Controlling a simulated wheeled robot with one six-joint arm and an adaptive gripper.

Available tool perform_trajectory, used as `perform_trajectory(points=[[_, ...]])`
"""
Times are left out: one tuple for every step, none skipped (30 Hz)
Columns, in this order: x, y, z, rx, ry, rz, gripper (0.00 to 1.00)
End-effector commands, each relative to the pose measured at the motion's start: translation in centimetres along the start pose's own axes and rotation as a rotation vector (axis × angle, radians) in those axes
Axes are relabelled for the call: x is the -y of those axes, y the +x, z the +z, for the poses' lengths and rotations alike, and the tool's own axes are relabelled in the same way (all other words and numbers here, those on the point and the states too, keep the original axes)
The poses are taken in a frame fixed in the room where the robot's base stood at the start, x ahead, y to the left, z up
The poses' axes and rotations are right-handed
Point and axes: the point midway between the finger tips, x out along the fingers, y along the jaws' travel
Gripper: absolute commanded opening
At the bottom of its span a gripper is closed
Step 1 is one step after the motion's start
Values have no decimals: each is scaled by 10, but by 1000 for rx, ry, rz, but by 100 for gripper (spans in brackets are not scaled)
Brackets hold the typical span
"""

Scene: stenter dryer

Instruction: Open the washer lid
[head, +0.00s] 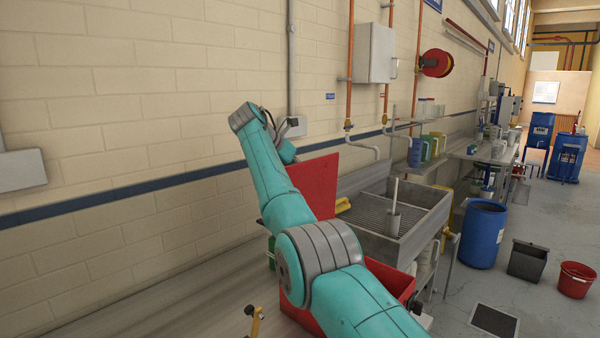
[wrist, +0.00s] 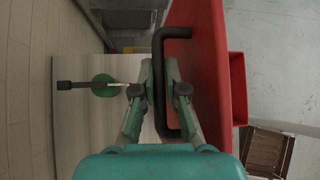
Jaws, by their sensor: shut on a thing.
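The washer is a red box (head: 395,280), partly hidden behind my arm in the head view. Its red lid (head: 316,182) stands raised and steeply tilted near the wall. In the wrist view the lid (wrist: 208,60) fills the right of centre, with a dark bar handle (wrist: 161,115) on its face. My gripper (wrist: 160,88) is shut around this handle, one finger on each side. In the head view my gripper is hidden behind the lid and my arm.
A grey sink (head: 410,225) stands right of the washer, with a blue barrel (head: 483,235) and red bucket (head: 576,280) beyond. A green item with a dark knob (wrist: 103,85) lies left of the gripper. The block wall (head: 120,100) is close behind.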

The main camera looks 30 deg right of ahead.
Motion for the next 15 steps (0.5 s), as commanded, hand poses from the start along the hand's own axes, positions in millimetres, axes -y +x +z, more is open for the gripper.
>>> perform_trajectory(points=[[0,1,-2,-2,-2,-1,0],[0,1,-2,-3,-2,-1,0],[0,1,-2,-3,-2,-1,0],[0,1,-2,-3,-2,-1,0],[0,1,-2,-3,-2,-1,0],[-1,1,-2,-3,-2,-1,0],[-1,1,-2,-3,-2,-1,18],[-1,1,-2,-3,-2,-1,23],[-1,1,-2,-3,-2,-1,23],[0,1,-2,-3,-2,0,23],[0,1,-2,-2,-1,0,23],[0,1,-1,-2,-1,0,23],[0,1,-1,-2,-1,0,23],[0,1,-1,-2,-1,0,23],[0,0,-1,-2,-1,0,23]])
